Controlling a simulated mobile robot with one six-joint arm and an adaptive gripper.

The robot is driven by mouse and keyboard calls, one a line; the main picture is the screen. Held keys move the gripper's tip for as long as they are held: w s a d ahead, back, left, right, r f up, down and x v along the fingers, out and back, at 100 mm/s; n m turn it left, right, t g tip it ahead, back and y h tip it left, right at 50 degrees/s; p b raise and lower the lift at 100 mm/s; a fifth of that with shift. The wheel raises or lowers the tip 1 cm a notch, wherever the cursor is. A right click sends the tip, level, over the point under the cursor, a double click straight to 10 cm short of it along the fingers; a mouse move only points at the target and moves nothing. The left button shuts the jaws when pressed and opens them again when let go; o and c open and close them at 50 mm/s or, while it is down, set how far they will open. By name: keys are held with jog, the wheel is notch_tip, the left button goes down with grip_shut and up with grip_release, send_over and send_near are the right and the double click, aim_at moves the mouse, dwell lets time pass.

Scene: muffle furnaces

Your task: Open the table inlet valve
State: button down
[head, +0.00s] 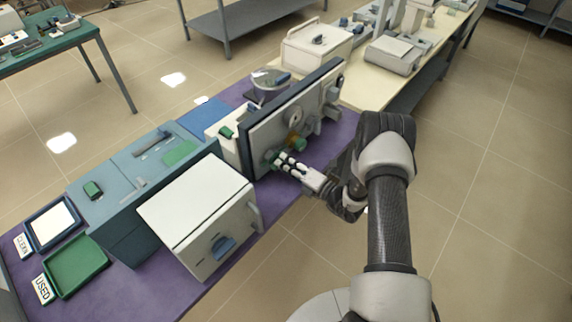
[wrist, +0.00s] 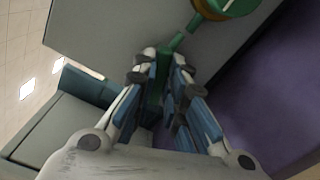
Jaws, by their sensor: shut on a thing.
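An upright grey panel (head: 285,115) with a dark frame stands on the purple table top and carries several fittings. A green valve (wrist: 225,8) with an orange-yellow ring shows at the top of the wrist view, cut off by the picture edge. Its green lever (wrist: 168,62) runs down between my fingers. My gripper (wrist: 164,66) is shut on this lever, close in front of the panel. In the head view my gripper (head: 281,160) is at the panel's lower part, beside green fittings; its fingers hide some of them. I cannot read any valve label.
A white box furnace (head: 200,212) with a handle stands left of the panel. A blue-grey unit (head: 145,165), a green tray (head: 76,266) and a white pad (head: 53,223) lie farther left. Open floor (head: 490,200) lies to the right of my arm.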

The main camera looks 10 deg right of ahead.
jog(key=shift+f+m, duration=0.1)
jog(key=shift+m, duration=1.8)
jog(key=c, duration=1.6)
grip_release()
jog(key=v, duration=1.2)
